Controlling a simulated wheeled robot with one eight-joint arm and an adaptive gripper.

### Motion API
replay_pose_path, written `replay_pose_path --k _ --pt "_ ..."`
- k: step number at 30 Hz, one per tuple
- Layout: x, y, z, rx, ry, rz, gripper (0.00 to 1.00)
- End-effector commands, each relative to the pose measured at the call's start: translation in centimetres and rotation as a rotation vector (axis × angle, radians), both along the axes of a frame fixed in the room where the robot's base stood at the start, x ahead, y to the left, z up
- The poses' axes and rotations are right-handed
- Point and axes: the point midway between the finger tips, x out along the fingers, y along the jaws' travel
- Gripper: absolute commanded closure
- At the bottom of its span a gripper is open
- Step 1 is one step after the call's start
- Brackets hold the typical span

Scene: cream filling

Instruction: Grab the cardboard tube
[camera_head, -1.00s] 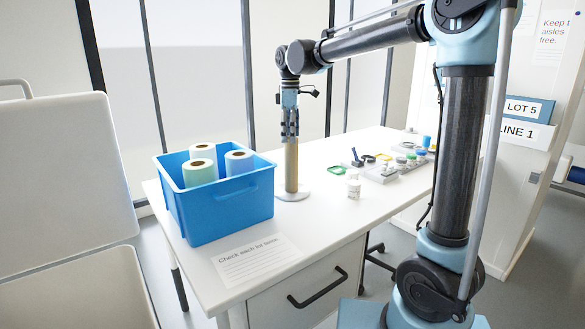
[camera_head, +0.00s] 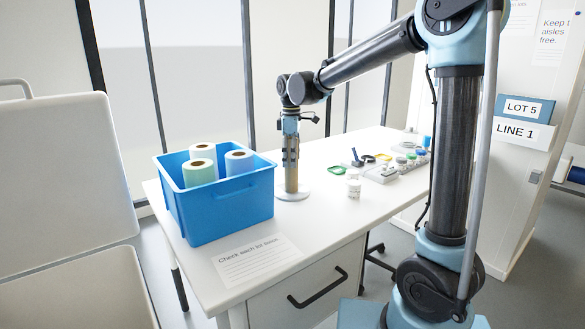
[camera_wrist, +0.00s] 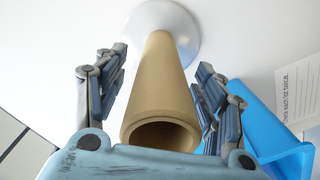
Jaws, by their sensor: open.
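The cardboard tube (camera_head: 291,180) is brown and stands upright on a round whitish base (camera_head: 293,195) on the table. In the wrist view the tube (camera_wrist: 162,88) shows its hollow open end close to the camera, with the round base (camera_wrist: 185,22) beyond. My gripper (camera_head: 290,160) points down over the tube's upper part. In the wrist view my gripper (camera_wrist: 163,80) is open, with one finger on each side of the tube. Gaps show between the tube and the fingers, wider on the left than on the right.
A blue bin (camera_head: 232,205) with several rolls stands left of the tube. A white bottle (camera_head: 353,188) and a tray of small items (camera_head: 382,174) are to the right. A paper sheet (camera_head: 258,262) lies at the front. The table between tube and bottle is clear.

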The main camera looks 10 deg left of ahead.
Motion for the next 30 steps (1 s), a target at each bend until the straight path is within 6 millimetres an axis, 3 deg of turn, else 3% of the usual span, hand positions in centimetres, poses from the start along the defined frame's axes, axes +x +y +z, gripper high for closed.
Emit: replay_pose_path --k 2,3,8,22,26,30 --pt "0.0 0.0 0.0 0.000 0.000 0.000 0.36" --pt "0.0 0.0 0.0 0.000 0.000 0.000 0.41" --pt "0.0 0.0 0.0 0.000 0.000 0.000 0.77" --pt "0.0 0.0 0.6 0.000 0.000 0.000 0.77" --pt "0.0 -0.1 2.2 0.000 0.000 0.000 0.77" --pt "0.0 0.0 5.1 0.000 0.000 0.000 0.77"
